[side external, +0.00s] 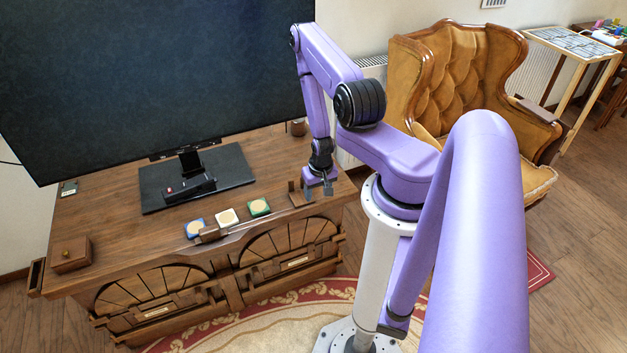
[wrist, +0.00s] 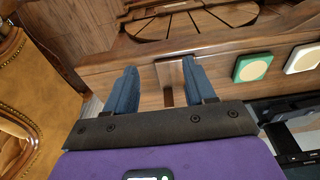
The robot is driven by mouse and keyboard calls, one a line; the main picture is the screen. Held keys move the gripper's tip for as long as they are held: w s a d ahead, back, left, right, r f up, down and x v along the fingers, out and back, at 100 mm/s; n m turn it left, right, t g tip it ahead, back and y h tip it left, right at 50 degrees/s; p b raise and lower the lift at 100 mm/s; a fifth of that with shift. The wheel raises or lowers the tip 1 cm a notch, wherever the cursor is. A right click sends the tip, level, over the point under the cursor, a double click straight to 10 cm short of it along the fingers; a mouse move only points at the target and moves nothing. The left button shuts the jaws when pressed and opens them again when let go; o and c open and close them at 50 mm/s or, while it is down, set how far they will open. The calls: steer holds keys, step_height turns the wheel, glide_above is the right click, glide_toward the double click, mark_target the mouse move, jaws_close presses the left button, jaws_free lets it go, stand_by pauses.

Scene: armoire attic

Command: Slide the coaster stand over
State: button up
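A small brown wooden stand with an upright piece (side external: 294,194), which looks like the coaster stand, is near the front right of the wooden cabinet top. My gripper (side external: 318,187) is low over the top, just right of and partly in front of it. In the wrist view, my gripper (wrist: 161,88) is open, with two blue fingers apart. Part of the wooden stand (wrist: 171,72) shows between them, close to the right finger; I cannot tell whether they touch. Green (side external: 259,207), white (side external: 227,217) and blue (side external: 195,228) coasters lie in a row to the left.
A small wooden piece (side external: 211,234) lies in front of the coasters. A television (side external: 150,70) on a dark base (side external: 232,166) stands behind them. A wooden box (side external: 71,254) is at the far left. The cabinet's front edge is close to the stand. An armchair (side external: 455,75) stands right.

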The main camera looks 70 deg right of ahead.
steer(key=o, duration=0.7)
steer(key=w+r, duration=0.1)
steer(key=d+r, duration=0.1)
steer(key=r, duration=0.1)
steer(key=shift+w+d+t+h, duration=0.1)
steer(key=shift+w+t+h, duration=0.2)
steer(key=shift+w+h, duration=0.1)
step_height(320, 180, up, 8)
steer(key=f+t+h, duration=0.1)
glide_above(301, 192)
steer(key=s+a, duration=0.3)
steer(key=a, duration=0.1)
steer(key=shift+d+r, duration=0.1)
steer(key=shift+r, duration=0.15)
steer(key=shift+f, duration=0.1)
steer(key=x, duration=1.7)
steer(key=shift+w+d, duration=0.15)
steer(key=shift+w, duration=0.15)
steer(key=c, duration=1.2)
steer(key=o, duration=1.2)
steer(key=shift+c, duration=0.2)
